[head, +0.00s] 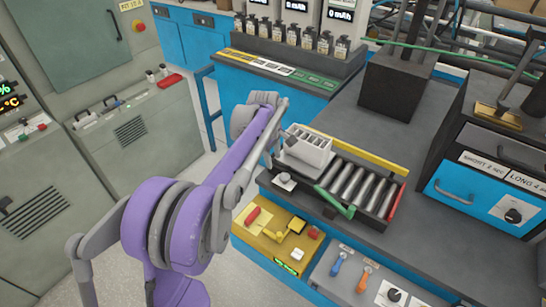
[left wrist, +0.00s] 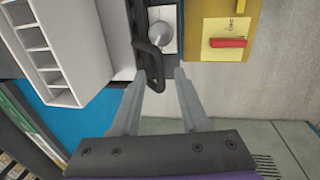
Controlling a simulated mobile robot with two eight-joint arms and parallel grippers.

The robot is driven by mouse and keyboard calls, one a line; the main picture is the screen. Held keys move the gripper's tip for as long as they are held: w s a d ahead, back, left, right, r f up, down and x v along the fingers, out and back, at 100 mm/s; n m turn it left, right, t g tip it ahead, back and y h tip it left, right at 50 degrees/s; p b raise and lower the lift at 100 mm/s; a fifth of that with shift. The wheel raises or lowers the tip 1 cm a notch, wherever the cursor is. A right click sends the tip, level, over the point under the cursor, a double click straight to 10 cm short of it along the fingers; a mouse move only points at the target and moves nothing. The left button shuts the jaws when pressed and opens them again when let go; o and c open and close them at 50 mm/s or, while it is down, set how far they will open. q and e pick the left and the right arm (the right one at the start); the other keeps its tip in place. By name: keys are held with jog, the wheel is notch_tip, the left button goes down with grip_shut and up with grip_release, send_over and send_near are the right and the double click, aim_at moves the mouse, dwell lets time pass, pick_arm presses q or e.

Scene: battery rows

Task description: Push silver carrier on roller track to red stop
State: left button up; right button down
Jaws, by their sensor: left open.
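The silver carrier (head: 308,148), a pale box with a row of slots, sits at the left end of the roller track (head: 352,187). Bare rollers lie to its right, up to the red stop (head: 397,203) at the track's right end. In the left wrist view the carrier (left wrist: 62,50) is at the upper left. My left gripper (head: 274,155) is at the carrier's left side in the head view. In the wrist view its fingers (left wrist: 161,76) are open, with a dark loop handle (left wrist: 150,65) at or between the tips. My right gripper is not in view.
A yellow rail (head: 358,150) runs behind the track and a green lever (head: 335,202) stands at its front. A round knob (head: 285,180) is left of the rollers. A yellow panel (head: 275,237) is below. A blue-fronted box (head: 485,190) stands right; grey bench lies between.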

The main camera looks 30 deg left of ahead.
pick_arm(q)
jog(key=shift+c, duration=0.2)
grip_shut()
dwell(1.1)
